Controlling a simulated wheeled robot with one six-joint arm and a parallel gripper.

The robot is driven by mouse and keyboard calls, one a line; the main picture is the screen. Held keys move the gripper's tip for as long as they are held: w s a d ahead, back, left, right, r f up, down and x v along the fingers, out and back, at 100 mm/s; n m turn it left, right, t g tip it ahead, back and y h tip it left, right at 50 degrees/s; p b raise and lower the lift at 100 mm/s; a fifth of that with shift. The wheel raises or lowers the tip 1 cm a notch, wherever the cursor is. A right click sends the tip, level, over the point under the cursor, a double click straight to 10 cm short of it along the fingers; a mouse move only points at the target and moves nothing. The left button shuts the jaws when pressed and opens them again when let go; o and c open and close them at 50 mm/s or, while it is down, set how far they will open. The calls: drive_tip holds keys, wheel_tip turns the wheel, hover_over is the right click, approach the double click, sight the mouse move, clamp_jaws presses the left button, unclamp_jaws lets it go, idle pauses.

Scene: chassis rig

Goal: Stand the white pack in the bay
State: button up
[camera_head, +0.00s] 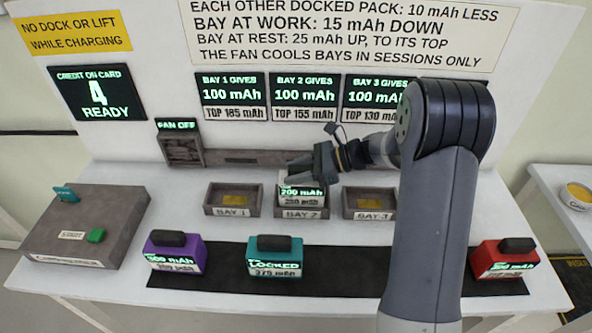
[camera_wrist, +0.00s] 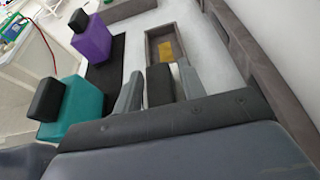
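The white pack (camera_head: 301,199) stands in the middle bay, Bay 2 (camera_head: 302,213), and its green display reads 200 mAh. It looks upright and seated, though its base is hidden by the bay's front wall. My gripper (camera_head: 304,174) is at its top and hides its handle in the head view. In the wrist view the pack's black handle (camera_wrist: 159,86) is between the two fingers of my gripper (camera_wrist: 160,82). A pale strip shows between the handle and the right finger, so the fingers look open around it.
Bay 1 (camera_head: 232,212) and Bay 3 (camera_head: 366,215) look empty. A purple pack (camera_head: 175,255), a teal pack (camera_head: 274,263) marked LOCKED and a red pack (camera_head: 503,260) stand on the dark mat (camera_head: 380,283). A grey box (camera_head: 85,225) with a green button is at left. The fan sign reads off.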

drive_tip(key=shift+o, duration=0.5)
drive_tip(key=shift+r, duration=0.15)
drive_tip(key=b+v, duration=0.1)
drive_tip(key=v, duration=1.1)
drive_tip(key=shift+b, duration=0.3)
